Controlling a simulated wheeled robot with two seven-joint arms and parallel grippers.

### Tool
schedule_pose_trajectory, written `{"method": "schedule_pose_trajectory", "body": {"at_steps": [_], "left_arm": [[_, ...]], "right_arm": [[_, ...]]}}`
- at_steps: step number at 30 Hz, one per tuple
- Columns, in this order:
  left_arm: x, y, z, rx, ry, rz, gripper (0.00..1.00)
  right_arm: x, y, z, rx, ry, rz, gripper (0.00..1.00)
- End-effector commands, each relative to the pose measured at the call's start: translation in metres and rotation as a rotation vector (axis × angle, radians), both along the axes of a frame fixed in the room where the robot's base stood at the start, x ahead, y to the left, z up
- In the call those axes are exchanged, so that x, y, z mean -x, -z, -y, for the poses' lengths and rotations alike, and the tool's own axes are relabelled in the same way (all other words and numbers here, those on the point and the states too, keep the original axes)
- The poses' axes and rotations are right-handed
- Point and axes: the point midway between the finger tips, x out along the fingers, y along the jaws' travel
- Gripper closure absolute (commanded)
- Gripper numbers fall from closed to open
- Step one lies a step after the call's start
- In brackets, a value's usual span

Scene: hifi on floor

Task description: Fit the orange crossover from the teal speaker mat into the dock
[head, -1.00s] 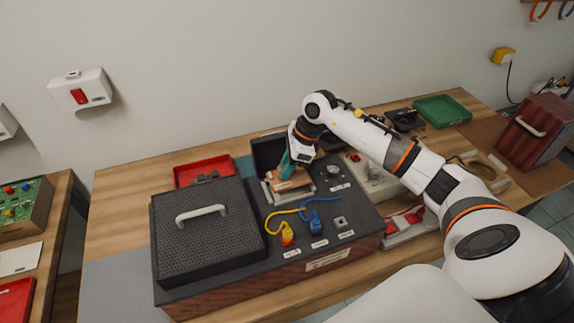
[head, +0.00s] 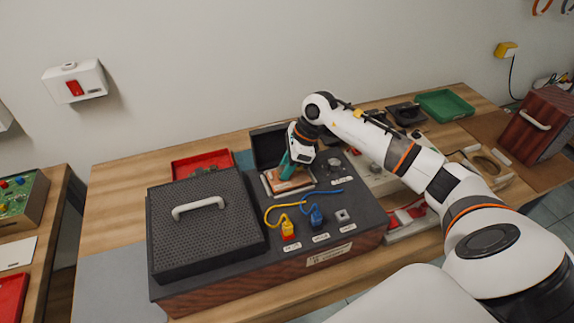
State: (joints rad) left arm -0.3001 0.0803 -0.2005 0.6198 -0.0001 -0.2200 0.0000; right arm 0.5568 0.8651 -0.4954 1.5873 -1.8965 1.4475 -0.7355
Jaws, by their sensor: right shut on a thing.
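The orange crossover (head: 288,184) shows as an orange-brown piece at the silver-edged dock (head: 268,186) on top of the dark speaker cabinet (head: 330,256). My right gripper (head: 286,171), with teal fingers, points down and is shut on the crossover. The crossover sits at or just over the dock; I cannot tell whether it is fully seated. The gripper hides part of it. A strip of the teal speaker mat (head: 243,160) shows behind the cabinet. My left gripper is not in view.
A black grille with a white handle (head: 198,207) covers the cabinet's left part. Yellow (head: 288,230) and blue (head: 316,215) plugs with cables stand in front of the dock. A red tray (head: 200,163) lies behind; a green tray (head: 445,105) lies at the back right.

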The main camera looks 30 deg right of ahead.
Motion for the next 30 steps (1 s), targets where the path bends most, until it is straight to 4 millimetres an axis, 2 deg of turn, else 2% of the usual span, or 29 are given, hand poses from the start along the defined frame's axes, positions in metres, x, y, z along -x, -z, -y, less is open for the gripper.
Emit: {"method": "schedule_pose_trajectory", "body": {"at_steps": [19, 29, 30], "left_arm": [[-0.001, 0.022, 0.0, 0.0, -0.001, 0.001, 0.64], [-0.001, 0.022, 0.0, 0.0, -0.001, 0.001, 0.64], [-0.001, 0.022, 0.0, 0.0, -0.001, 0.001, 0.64]], "right_arm": [[0.0, 0.024, 0.0, 0.0, 0.0, 0.001, 0.98], [0.0, 0.024, 0.0, 0.0, 0.0, 0.001, 0.98], [0.0, 0.024, 0.0, 0.0, 0.0, 0.001, 0.67]]}}
